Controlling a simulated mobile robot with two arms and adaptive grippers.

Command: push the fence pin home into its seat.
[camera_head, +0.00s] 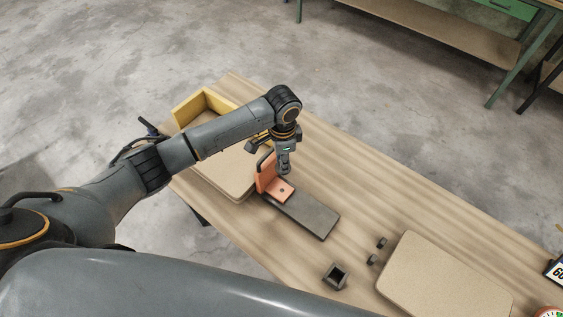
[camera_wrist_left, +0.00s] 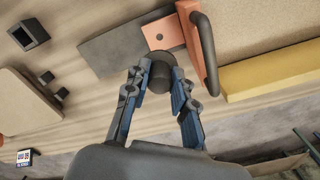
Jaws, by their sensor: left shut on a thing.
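The orange fence (camera_head: 267,174) has a dark handle and a flat foot with a small hole. It stands on a dark flat plate (camera_head: 312,216). The fence also shows at the top of the left wrist view (camera_wrist_left: 172,32), the hole bare in its foot. My left gripper (camera_head: 285,170) is just above the foot, pointing down. In the left wrist view the fingers (camera_wrist_left: 158,85) are closed around a dark round-headed piece, apparently the fence pin (camera_wrist_left: 160,74). Its lower end is hidden, so I cannot tell whether it touches the foot. My right gripper is not in view.
A tan board (camera_head: 228,176) lies beside a yellow wall (camera_head: 190,110) at the left. Another tan board (camera_head: 445,282) lies at the right. A dark open square holder (camera_head: 336,276) and two small dark pegs (camera_head: 382,242) stand between. The wooden table's (camera_head: 380,190) far side is clear.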

